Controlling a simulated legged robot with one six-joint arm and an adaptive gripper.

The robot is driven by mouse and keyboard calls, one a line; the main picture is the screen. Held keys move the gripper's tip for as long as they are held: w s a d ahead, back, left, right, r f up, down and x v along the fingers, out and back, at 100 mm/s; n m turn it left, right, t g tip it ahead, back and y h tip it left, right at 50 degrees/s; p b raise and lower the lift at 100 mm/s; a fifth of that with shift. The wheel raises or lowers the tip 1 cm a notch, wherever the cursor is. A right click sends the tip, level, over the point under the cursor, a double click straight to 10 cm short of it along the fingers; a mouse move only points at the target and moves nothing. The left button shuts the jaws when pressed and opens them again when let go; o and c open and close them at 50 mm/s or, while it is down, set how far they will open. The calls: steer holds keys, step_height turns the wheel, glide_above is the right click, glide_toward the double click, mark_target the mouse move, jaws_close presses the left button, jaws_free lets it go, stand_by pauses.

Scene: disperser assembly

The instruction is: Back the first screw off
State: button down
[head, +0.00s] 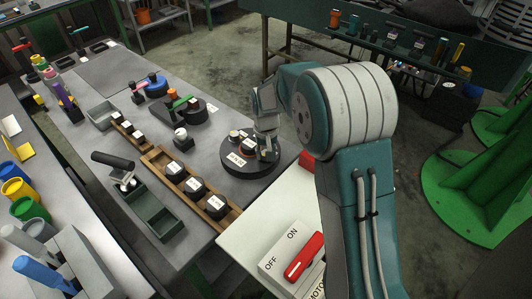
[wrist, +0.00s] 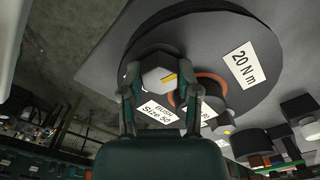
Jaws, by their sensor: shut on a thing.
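A round dark disperser base (head: 250,172) sits near the right edge of the grey workbench. In the wrist view the base (wrist: 215,35) carries a white "20 N m" label and a "BUSH Size 50" label. My gripper (head: 267,151) reaches down onto the right part of the base. In the wrist view my gripper (wrist: 158,82) is shut on a pale hexagonal screw head (wrist: 157,74) with a yellow mark, one finger on each side. An orange-brown ring and dark parts sit beside it. The screw's shank is hidden beneath the head.
A wooden tray (head: 157,156) with several black labelled parts lies left of the base. Green bins (head: 153,213) stand further left. A panel with a red ON/OFF switch (head: 304,257) is in front, close to my arm. A red-handled tool lies behind.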

steer(key=shift+w+r, duration=0.15)
steer(key=shift+w, duration=0.05)
steer(key=c, duration=0.6)
jaws_free()
steer(key=shift+a, duration=0.1)
steer(key=shift+s, duration=0.1)
step_height(320, 180, up, 12)
